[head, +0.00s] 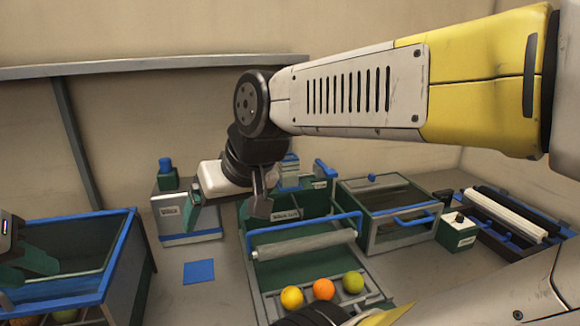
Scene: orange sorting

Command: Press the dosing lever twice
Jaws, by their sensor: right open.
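A blue handle (326,168) rises behind the central green tray, beside a pale unit (290,172). It may be the dosing lever, but no readable label confirms this. A pale dispenser-like box (186,213) with a blue knob (166,163) stands further left. My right gripper (262,203) is open, pointing down over the back left of the green tray, left of the blue handle and apart from it in the picture. Its wrist hides part of what lies behind. My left gripper (30,262) shows only partly at the left edge, over a blue-rimmed bin; its jaws are unclear.
The green tray (248,243) has a roller (305,244) and several fruits (323,289) in front. The blue-rimmed bin (128,240) is left. A glass-topped box (386,190), a small green-and-white box (457,232) and a dark rack (545,266) stand right. A blue square (199,271) lies on the table.

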